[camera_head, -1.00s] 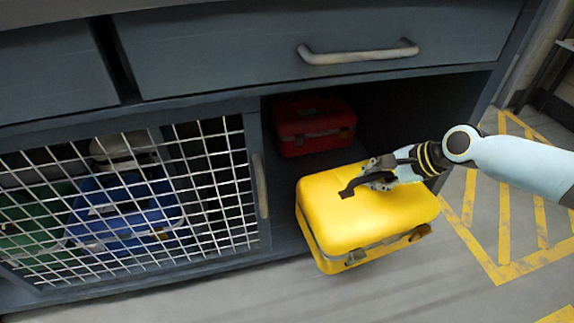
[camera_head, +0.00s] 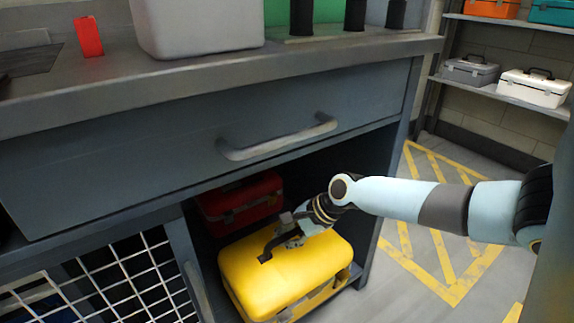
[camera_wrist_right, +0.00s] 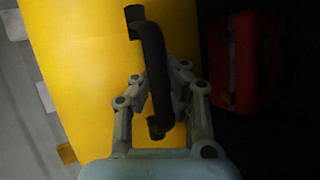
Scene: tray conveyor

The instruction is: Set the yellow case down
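The yellow case (camera_head: 262,282) is at the open lower compartment of the grey cabinet, to the right of the mesh door. Its black handle (camera_head: 268,248) is on the top face. My right gripper (camera_head: 283,236) is at this handle. In the right wrist view, the fingers (camera_wrist_right: 158,90) are closed around the handle (camera_wrist_right: 152,62), with the yellow case (camera_wrist_right: 85,70) behind it. The case's underside is hidden, so I cannot tell whether it rests on the compartment floor. My left gripper is not in view.
A red case (camera_head: 240,203) sits inside the compartment behind the yellow one. The mesh door (camera_head: 110,280) is at the left, and a drawer with a handle (camera_head: 278,138) is above. Yellow-striped floor (camera_head: 440,255) is clear at the right. Shelves hold several more cases.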

